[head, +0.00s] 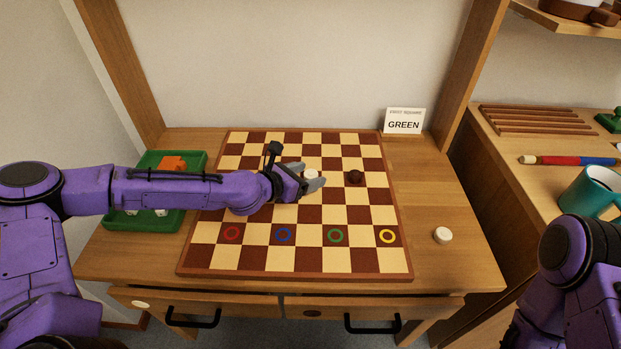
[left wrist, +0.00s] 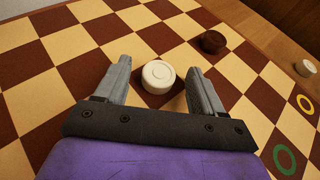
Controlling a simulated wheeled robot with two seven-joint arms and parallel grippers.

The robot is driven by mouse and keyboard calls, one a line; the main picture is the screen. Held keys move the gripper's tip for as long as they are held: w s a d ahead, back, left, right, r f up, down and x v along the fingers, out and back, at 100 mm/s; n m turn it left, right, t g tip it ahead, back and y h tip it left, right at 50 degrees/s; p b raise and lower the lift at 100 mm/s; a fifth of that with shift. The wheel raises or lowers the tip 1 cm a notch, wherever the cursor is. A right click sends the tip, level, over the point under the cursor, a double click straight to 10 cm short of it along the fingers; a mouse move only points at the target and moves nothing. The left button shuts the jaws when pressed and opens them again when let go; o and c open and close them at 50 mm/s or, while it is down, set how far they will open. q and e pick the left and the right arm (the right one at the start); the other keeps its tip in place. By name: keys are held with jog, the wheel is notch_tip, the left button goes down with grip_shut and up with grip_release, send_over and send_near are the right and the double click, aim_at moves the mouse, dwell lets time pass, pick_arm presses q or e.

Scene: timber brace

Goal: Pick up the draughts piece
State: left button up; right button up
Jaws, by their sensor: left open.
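A white draughts piece (head: 311,174) sits on the chequered board (head: 343,267) near its middle. My left gripper (head: 308,176) is open, with its two grey fingers on either side of this piece. In the left wrist view the white piece (left wrist: 158,76) lies between the open fingers (left wrist: 160,75), with a gap on each side. A dark brown piece (head: 355,176) stands on the board to the right, and it also shows in the left wrist view (left wrist: 212,42). Another white piece (head: 443,235) lies on the table right of the board. My right gripper is out of view.
A green tray (head: 193,158) with an orange item stands left of the board, partly behind my left arm. A card reading GREEN (head: 404,121) stands at the back right. Coloured rings mark several front squares. A teal mug (head: 592,192) stands on the right-hand shelf.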

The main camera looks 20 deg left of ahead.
pick_arm(q)
jog(key=shift+f, duration=0.1)
jog(key=c, duration=1.1)
jog(key=shift+c, duration=0.2)
